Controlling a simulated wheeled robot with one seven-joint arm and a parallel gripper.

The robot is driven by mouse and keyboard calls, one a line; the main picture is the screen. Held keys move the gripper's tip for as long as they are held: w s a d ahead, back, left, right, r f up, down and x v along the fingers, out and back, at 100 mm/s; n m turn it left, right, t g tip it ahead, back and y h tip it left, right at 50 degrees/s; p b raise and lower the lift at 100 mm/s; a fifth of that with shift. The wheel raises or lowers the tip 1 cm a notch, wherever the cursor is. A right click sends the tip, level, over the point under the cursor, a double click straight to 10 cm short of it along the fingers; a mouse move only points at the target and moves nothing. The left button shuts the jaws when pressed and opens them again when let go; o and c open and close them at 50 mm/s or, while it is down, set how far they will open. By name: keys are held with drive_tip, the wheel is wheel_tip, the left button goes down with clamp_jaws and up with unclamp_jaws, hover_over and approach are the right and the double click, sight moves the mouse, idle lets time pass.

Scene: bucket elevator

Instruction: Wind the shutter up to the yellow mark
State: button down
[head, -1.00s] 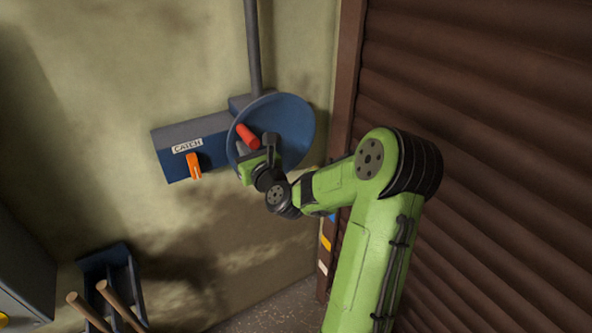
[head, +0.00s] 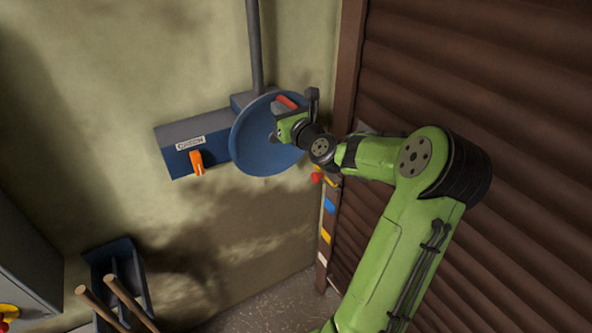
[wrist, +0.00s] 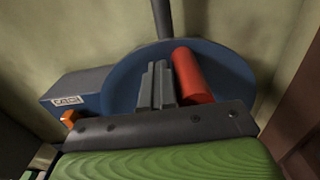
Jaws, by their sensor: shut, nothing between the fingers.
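The blue winding wheel (head: 262,158) is a round dish on the wall, with a red handle (head: 287,101) now near its upper right. In the wrist view, my gripper (wrist: 155,84) is shut and empty, its grey fingers beside the red handle (wrist: 192,76) on its left; I cannot tell if they touch. In the head view, my gripper (head: 288,128) partly hides the handle. The brown slatted shutter (head: 450,70) fills the right side. On its frame are a red piece (head: 316,176), a blue mark (head: 330,205), the yellow mark (head: 325,236) and a white mark (head: 322,258).
A blue box labelled CATCH (head: 185,147) with an orange lever (head: 197,162) adjoins the wheel's left. A grey pipe (head: 254,45) rises above. A blue holder (head: 118,265) with wooden handles is low left, near a grey cabinet (head: 25,260).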

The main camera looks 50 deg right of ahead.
drive_tip(key=s+d+p, duration=0.1)
drive_tip(key=d, duration=0.1)
drive_tip(key=d+f+p, duration=0.1)
drive_tip(key=d, duration=0.2)
drive_tip(key=s+d+f+p, duration=0.1)
drive_tip(key=d, duration=0.2)
drive_tip(key=shift+s+d+f, duration=0.1)
drive_tip(key=shift+s+f, duration=0.1)
drive_tip(key=shift+s, duration=0.1)
drive_tip(key=s+d+f, duration=0.1)
drive_tip(key=d+f, duration=0.2)
drive_tip(key=f, duration=0.3)
drive_tip(key=a+f+b, duration=0.1)
drive_tip(key=f, duration=0.3)
drive_tip(key=w+a+f+b, duration=0.1)
drive_tip(key=a+f+b, duration=0.1)
drive_tip(key=f, duration=0.3)
drive_tip(key=a+f+b, duration=0.1)
drive_tip(key=f+b, duration=0.1)
drive_tip(key=f, duration=0.2)
drive_tip(key=shift+w+a+f, duration=0.15)
drive_tip(key=shift+a+f, duration=0.1)
drive_tip(key=shift+a, duration=0.05)
drive_tip(key=shift+w+a+f+b, duration=0.3)
drive_tip(key=shift+a+b, duration=0.05)
drive_tip(key=shift+a, duration=0.15)
drive_tip(key=shift+w+a, duration=0.15)
drive_tip(key=shift+a, duration=0.35)
drive_tip(key=shift+r, duration=0.1)
